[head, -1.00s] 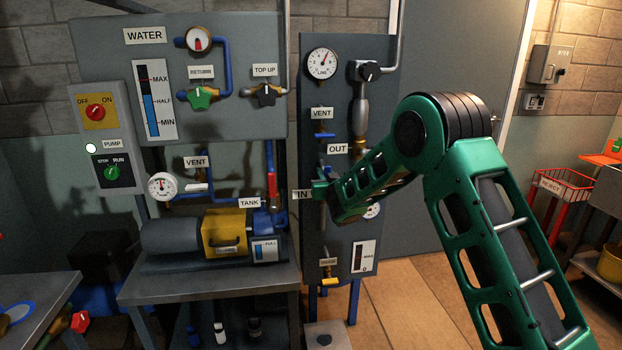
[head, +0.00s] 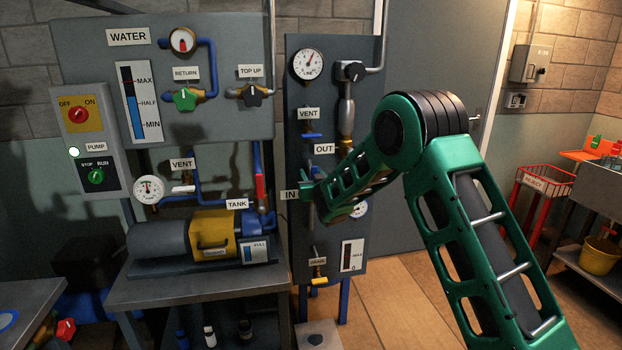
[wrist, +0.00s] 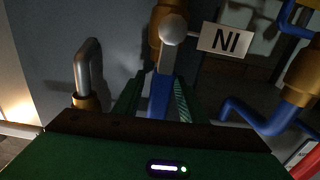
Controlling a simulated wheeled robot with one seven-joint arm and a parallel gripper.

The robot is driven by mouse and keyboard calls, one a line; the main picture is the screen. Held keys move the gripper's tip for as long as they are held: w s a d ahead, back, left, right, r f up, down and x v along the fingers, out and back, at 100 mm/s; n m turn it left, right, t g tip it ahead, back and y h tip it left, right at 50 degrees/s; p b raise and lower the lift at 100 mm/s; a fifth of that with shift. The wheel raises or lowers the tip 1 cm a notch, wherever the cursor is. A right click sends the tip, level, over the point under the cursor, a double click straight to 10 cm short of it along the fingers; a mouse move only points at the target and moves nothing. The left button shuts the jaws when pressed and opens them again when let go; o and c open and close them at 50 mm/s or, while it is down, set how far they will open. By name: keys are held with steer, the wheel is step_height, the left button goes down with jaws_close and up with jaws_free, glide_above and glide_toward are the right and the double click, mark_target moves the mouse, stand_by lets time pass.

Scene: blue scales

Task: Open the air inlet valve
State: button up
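The air inlet is marked by the IN label (head: 290,195) at the left edge of the dark panel (head: 330,262); the label shows upside down in the wrist view (wrist: 224,39). Beside it in the wrist view is a brass valve body (wrist: 156,25) with a blue lever (wrist: 160,95) and a pale round end in front. My gripper (head: 307,190) is at this valve, just right of the label. In the wrist view my gripper's fingers (wrist: 160,92) stand on either side of the blue lever and look apart, with a narrow gap visible. Contact is unclear. My forearm hides much of the valve in the head view.
A VENT valve (head: 310,135) and gauge (head: 308,64) are above on the panel, and a DRAIN valve (head: 318,281) is below. A bent metal pipe (wrist: 90,70) stands near the fingers. A bench (head: 200,290) with the pump is at left.

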steer(key=s+d, duration=0.1)
steer(key=s, duration=0.9)
steer(key=shift+s+d, duration=0.15)
steer(key=shift+s, duration=0.1)
